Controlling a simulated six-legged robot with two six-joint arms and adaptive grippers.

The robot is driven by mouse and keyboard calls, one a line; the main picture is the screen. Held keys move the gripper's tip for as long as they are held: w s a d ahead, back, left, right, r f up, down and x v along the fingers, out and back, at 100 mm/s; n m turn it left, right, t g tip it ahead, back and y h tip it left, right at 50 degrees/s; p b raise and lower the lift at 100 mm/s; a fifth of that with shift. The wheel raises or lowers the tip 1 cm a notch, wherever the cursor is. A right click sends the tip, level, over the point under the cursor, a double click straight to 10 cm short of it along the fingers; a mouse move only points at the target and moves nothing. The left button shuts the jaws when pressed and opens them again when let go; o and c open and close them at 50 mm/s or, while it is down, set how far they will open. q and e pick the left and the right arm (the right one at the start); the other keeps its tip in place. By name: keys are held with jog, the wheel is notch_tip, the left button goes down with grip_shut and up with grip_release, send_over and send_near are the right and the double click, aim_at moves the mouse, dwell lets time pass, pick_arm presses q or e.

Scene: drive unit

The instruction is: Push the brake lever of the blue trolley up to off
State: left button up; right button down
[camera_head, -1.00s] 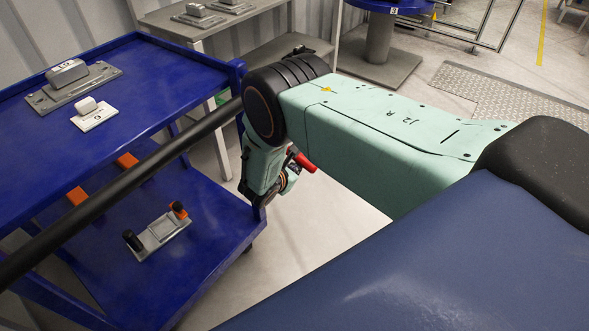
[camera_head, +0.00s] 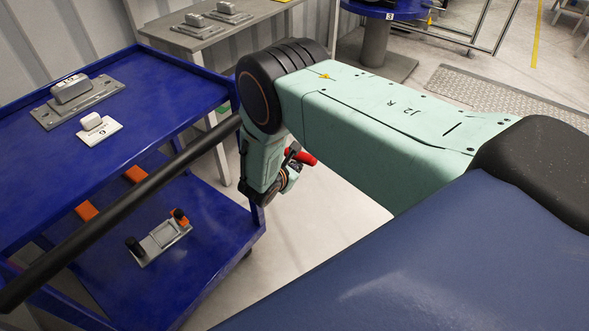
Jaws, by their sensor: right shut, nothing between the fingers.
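The blue trolley (camera_head: 215,87) stands at the left with two shelves. My right arm reaches over its right end and bends down beside its corner. My left gripper is not in view.
Grey parts (camera_head: 77,100) lie on the upper shelf and a grey fixture with orange and black knobs (camera_head: 160,241) on the lower one. A black bar (camera_head: 125,207) crosses before the trolley. A grey table (camera_head: 205,38) stands behind. The floor right of the trolley is clear.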

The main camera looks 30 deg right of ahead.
aim_at(294, 157)
jog(key=r, duration=0.2)
jog(key=r+p, duration=0.1)
jog(key=shift+w+r, duration=0.25)
jog(key=shift+r, duration=0.05)
jog(key=shift+w+a+r, duration=0.15)
jog(key=shift+w+r, duration=0.15)
jog(key=shift+r, duration=0.3)
jog(key=shift+w+a+r, duration=0.15)
jog(key=shift+w+r, duration=0.2)
jog(key=shift+r, duration=0.3)
jog(key=shift+w+a+r, duration=0.15)
jog(key=shift+w+r, duration=0.15)
jog(key=shift+r, duration=0.3)
jog(key=shift+a+r, duration=0.1)
jog(key=shift+a, duration=0.05)
jog(key=v, duration=0.7)
jog(key=shift+s+a, duration=0.1)
jog(key=shift+a, duration=0.05)
